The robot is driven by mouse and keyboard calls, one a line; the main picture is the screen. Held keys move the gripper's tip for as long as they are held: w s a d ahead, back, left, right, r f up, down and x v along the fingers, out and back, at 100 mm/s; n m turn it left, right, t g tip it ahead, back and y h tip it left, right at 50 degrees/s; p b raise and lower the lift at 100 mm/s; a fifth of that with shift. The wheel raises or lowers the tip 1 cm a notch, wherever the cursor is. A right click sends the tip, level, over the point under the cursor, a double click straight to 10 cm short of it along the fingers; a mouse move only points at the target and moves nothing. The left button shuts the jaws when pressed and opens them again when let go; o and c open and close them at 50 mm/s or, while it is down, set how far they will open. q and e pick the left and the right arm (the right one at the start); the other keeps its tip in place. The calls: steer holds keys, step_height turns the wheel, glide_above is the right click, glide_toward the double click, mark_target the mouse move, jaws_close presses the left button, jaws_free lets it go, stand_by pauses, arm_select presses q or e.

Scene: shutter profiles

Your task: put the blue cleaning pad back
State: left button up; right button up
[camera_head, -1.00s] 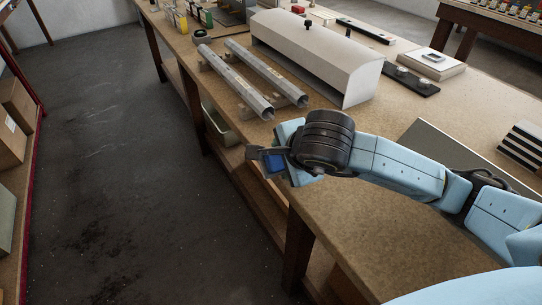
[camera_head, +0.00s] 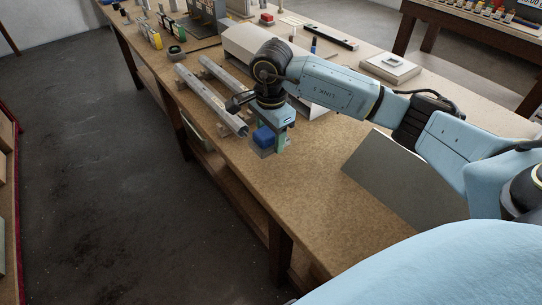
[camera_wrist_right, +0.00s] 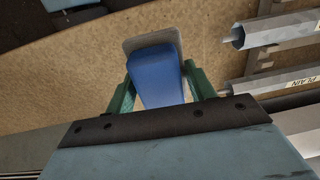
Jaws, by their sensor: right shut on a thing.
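The blue cleaning pad (camera_head: 264,138) is held in my right gripper (camera_head: 268,146), above the tabletop near the front end of the metal profiles. In the right wrist view the pad (camera_wrist_right: 156,74) sits between the two green fingers (camera_wrist_right: 158,92), with a grey plate-like edge showing around its far end. The fingers are shut on its sides. My left gripper is not in view.
Two long metal profiles (camera_head: 211,99) lie on supports on the workbench (camera_head: 300,195), left of my right arm. A white cover (camera_head: 238,42) stands partly behind the arm. A grey sheet (camera_head: 400,175) lies to the right. The front bench top is clear.

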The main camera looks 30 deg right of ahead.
mark_target(272, 168)
steer(key=shift+w+d+r, duration=0.1)
steer(key=shift+d+r, duration=0.1)
steer(key=shift+r, duration=0.15)
steer(key=shift+g, duration=0.3)
step_height(272, 168, down, 10)
steer(key=shift+d+r, duration=0.1)
steer(key=shift+f, duration=0.2)
steer(key=o, duration=0.9)
steer(key=shift+r, duration=0.2)
step_height(272, 168, up, 12)
